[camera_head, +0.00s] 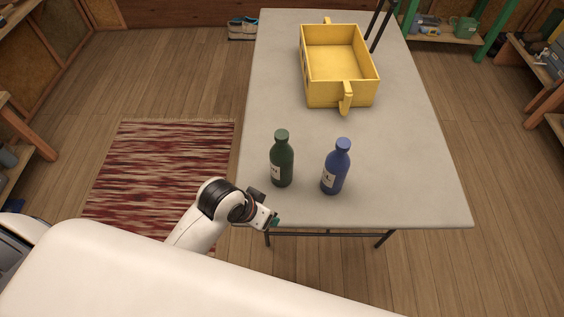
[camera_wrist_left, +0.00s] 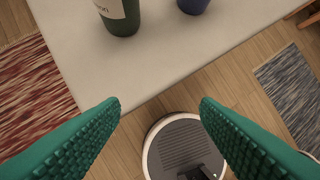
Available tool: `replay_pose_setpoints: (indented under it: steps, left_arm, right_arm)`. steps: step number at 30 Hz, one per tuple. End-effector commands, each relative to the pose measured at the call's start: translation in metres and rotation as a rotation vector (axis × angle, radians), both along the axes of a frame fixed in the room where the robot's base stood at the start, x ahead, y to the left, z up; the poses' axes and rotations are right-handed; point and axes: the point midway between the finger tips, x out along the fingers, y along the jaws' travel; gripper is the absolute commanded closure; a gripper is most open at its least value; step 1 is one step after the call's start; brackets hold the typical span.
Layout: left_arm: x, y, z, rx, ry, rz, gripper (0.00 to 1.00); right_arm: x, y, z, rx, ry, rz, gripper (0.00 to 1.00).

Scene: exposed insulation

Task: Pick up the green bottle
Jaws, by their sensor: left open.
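The green bottle (camera_head: 282,160) stands upright on the grey table near its front left edge. A blue bottle (camera_head: 335,168) stands upright to its right. My left gripper (camera_head: 272,221) is at the table's front left corner, in front of the green bottle and apart from it. In the left wrist view the two green fingers are wide apart with nothing between them (camera_wrist_left: 160,110). The lower part of the green bottle (camera_wrist_left: 119,16) shows at the top of that view, and the base of the blue bottle (camera_wrist_left: 193,5) is beside it. My right gripper is not in view.
A yellow crate (camera_head: 340,95) with handles stands farther back on the table (camera_head: 410,150). The table top between the bottles and the crate is clear. A red striped rug (camera_head: 160,170) lies on the wooden floor to the left. Shelves stand along both sides.

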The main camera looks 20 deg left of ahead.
Motion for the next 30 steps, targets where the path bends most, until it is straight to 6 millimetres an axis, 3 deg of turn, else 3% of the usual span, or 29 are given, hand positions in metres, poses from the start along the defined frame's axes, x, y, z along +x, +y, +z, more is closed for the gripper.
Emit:
replay_pose_setpoints:
  steps: [3, 9, 13, 17, 22, 27, 30]
  left_arm:
    - [0.02, -0.022, 0.031, -0.041, -0.022, -0.071, 0.43]
    - [0.05, -0.05, 0.068, -0.067, -0.013, -0.184, 0.43]
    - [0.074, -0.058, 0.09, -0.038, 0.021, -0.242, 0.43]
    - [0.103, -0.049, 0.113, 0.029, 0.077, -0.251, 0.43]
    - [0.137, -0.019, 0.15, 0.124, 0.152, -0.175, 0.43]
    - [0.156, 0.008, 0.182, 0.175, 0.201, -0.081, 0.43]
    - [0.161, 0.016, 0.191, 0.185, 0.216, -0.05, 0.43]
  right_arm:
    - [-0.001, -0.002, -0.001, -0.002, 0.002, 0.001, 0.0]
    - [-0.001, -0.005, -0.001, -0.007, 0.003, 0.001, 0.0]
    - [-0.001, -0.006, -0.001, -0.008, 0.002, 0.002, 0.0]
    - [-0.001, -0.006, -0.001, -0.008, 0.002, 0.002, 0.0]
    - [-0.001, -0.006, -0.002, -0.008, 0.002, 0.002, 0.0]
    - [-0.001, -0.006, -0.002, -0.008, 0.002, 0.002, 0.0]
    - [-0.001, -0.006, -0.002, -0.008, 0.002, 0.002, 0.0]
